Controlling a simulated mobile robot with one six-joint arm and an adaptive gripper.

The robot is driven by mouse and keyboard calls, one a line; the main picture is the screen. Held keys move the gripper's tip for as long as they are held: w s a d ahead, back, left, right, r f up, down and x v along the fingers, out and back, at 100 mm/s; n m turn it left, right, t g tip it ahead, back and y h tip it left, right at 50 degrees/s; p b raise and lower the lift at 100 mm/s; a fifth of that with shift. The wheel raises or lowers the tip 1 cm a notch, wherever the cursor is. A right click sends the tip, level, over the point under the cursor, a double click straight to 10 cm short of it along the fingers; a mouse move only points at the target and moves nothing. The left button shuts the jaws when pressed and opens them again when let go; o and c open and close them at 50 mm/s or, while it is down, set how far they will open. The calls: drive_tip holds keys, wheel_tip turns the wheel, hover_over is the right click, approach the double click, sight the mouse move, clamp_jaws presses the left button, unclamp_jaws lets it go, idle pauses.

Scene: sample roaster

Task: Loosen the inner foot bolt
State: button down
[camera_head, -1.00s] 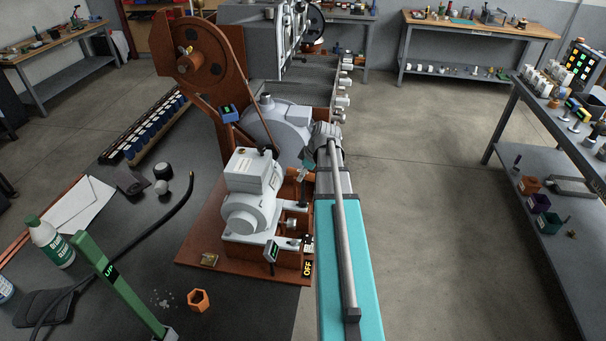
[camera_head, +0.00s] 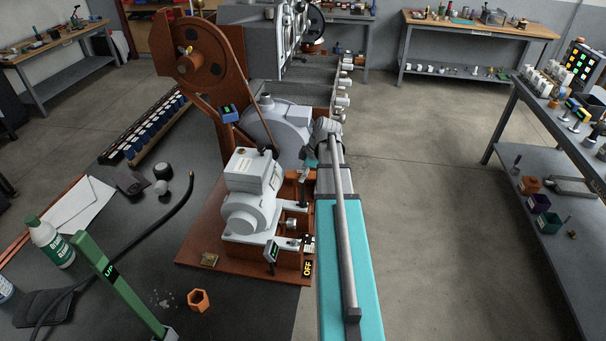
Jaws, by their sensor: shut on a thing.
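The grey-white motor (camera_head: 248,190) sits on a rust-orange base at the centre. My gripper (camera_head: 308,168) is low at the motor's right side, under the end of my arm, and small in the view. It is shut on a slim dark tool (camera_head: 303,186), whose lower end points down beside the motor's foot. The inner foot bolt cannot be made out; the motor, tool and gripper crowd that spot. I cannot tell whether the tool touches the bolt.
A silver knob (camera_head: 291,223) and a small green-screen gauge (camera_head: 271,251) are at the motor's near right. An OFF sign (camera_head: 308,268) hangs at the base corner. An orange hex nut (camera_head: 198,299) and a green UP lever (camera_head: 120,285) are nearer. Open floor lies right of my arm.

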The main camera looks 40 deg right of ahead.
drive_tip(key=shift+n+g+y, duration=0.4)
drive_tip(key=shift+n+g, duration=0.3)
drive_tip(key=shift+n, duration=1.3)
drive_tip(key=shift+n+g, duration=0.3)
drive_tip(key=shift+n, duration=0.4)
drive_tip(key=shift+n+g, duration=0.5)
drive_tip(key=shift+n, duration=0.7)
drive_tip(key=shift+n+g, duration=0.4)
drive_tip(key=shift+n, duration=0.6)
drive_tip(key=shift+m+t, duration=0.3)
drive_tip(key=shift+m, duration=0.4)
